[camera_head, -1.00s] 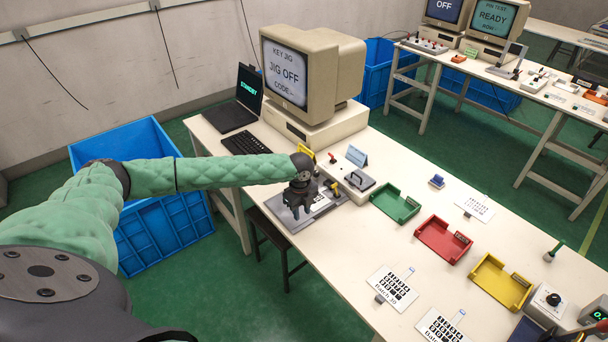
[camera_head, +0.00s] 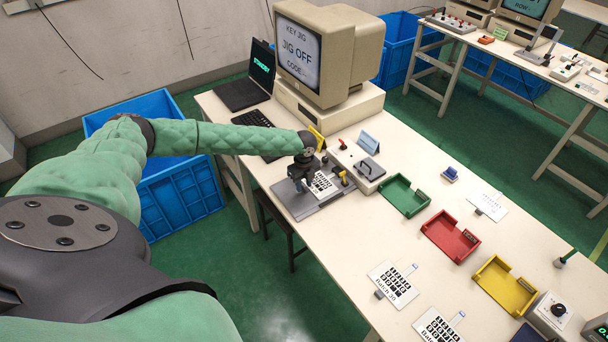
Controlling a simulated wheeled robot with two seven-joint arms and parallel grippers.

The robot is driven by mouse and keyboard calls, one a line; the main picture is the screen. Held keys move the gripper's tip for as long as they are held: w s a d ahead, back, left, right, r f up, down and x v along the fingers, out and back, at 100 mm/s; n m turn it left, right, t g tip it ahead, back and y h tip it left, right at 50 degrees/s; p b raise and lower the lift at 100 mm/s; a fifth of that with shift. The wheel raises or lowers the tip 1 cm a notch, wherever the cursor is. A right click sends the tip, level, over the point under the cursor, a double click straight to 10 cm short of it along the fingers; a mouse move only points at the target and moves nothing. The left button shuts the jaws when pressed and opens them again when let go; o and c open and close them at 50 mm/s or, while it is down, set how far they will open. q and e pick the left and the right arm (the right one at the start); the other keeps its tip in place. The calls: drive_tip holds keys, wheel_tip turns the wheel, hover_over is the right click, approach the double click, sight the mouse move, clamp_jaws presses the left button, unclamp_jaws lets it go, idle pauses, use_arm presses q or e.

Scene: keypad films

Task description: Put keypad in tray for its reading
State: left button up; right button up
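A white keypad film (camera_head: 323,184) with black keys lies at the grey jig plate (camera_head: 300,207) at the table's left edge. My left gripper (camera_head: 301,187) is at the film's left edge, over the plate. The fingers are small and dark, so I cannot tell whether they grip the film. A green tray (camera_head: 404,197), a red tray (camera_head: 450,238) and a yellow tray (camera_head: 504,287) stand in a row, looking empty of films. The monitor (camera_head: 298,52) reads "KEY JIG, JIG OFF, CODE" with dashes. My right gripper is out of view.
Two more keypad films, one (camera_head: 393,284) and another (camera_head: 438,328), lie near the front edge. A box with a handle (camera_head: 369,170) stands beside the jig. A printed card (camera_head: 487,206) and a blue stamp (camera_head: 450,174) lie behind the trays. A laptop reads "STANDBY" (camera_head: 262,68).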

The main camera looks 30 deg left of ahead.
use_arm(q)
drive_tip(key=shift+f, duration=0.5)
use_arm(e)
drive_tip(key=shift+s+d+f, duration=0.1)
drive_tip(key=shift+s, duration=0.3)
use_arm(q)
clamp_jaws()
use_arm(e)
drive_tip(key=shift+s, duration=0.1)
use_arm(q)
drive_tip(key=shift+s+a+p, duration=0.3)
drive_tip(key=shift+s+p, duration=0.05)
drive_tip(key=shift+s, duration=0.3)
drive_tip(key=shift+s+a+p, duration=0.25)
drive_tip(key=shift+s+p, duration=0.1)
drive_tip(key=shift+s, duration=0.25)
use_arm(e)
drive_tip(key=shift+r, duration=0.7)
